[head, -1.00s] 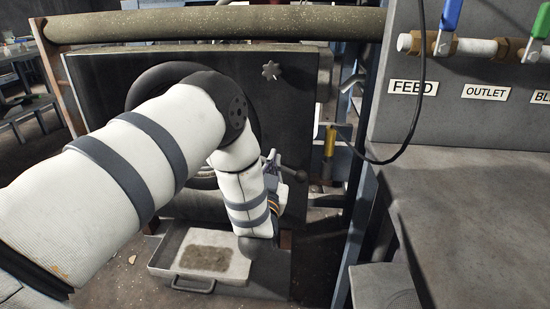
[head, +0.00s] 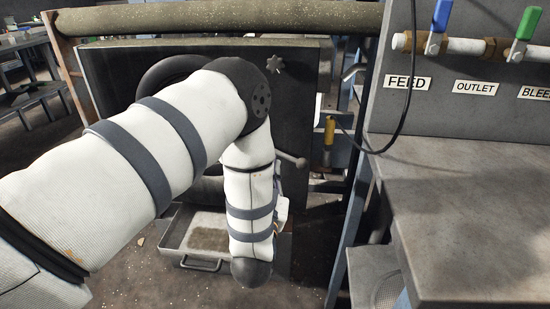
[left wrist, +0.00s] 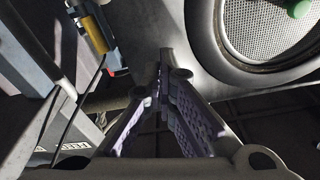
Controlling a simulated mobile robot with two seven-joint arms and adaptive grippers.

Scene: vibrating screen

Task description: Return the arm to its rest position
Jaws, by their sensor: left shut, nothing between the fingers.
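My left arm comes in from the left in the head view, bent at the elbow, its forearm hanging down in front of the dark machine panel (head: 296,100). The forearm hides most of my left gripper there. In the left wrist view my left gripper (left wrist: 164,72) has its two purple-padded fingers together at the tips, shut and empty. A round mesh screen (left wrist: 268,28) in a grey rim lies beyond it at upper right, apart from the fingers. My right gripper is in neither view.
A yellow handle (head: 330,131) hangs right of the arm; a yellow fitting (left wrist: 97,34) shows in the left wrist view. A metal tray (head: 176,241) sits low behind the forearm. A grey bench (head: 470,215) with labelled valves stands right. A horizontal pipe (head: 220,20) crosses above.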

